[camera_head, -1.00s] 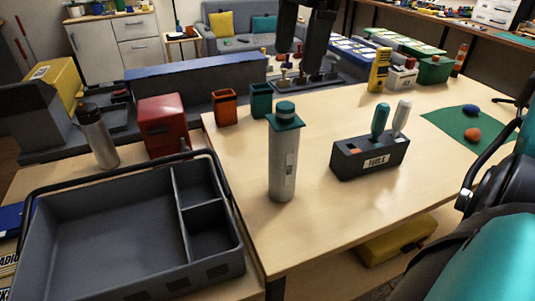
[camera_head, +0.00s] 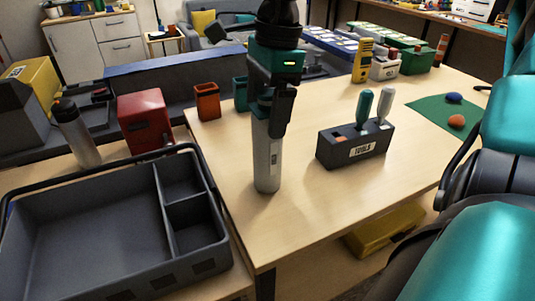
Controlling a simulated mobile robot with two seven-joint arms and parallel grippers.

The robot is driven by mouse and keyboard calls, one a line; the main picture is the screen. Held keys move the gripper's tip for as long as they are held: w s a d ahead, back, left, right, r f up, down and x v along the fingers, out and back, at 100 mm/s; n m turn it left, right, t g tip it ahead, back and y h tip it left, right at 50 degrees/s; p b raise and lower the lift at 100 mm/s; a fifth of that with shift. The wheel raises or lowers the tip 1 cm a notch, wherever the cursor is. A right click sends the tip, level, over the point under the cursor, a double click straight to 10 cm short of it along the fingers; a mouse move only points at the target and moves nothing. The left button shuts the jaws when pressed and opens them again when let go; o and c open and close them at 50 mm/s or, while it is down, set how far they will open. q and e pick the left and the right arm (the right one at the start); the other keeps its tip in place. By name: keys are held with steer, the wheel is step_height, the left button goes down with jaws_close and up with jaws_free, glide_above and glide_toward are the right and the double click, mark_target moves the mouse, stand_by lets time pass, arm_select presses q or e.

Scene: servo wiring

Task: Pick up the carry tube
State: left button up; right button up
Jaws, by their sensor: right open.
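The carry tube (camera_head: 267,165) is a grey upright cylinder standing on the wooden table. Its upper part and cap are hidden behind my right gripper (camera_head: 271,122). My right gripper points down at the tube's top, with its dark fingers open and overlapping the tube's upper body in the picture. I cannot tell whether the fingers touch it. My left gripper is not in view.
A dark tool block (camera_head: 336,152) with two screwdrivers stands to the right of the tube. A grey divided tray (camera_head: 85,240) is at the lower left. Orange (camera_head: 207,103) and teal (camera_head: 240,92) cups stand behind. The table (camera_head: 330,205) in front is clear.

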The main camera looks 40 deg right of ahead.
steer(key=c, duration=1.5)
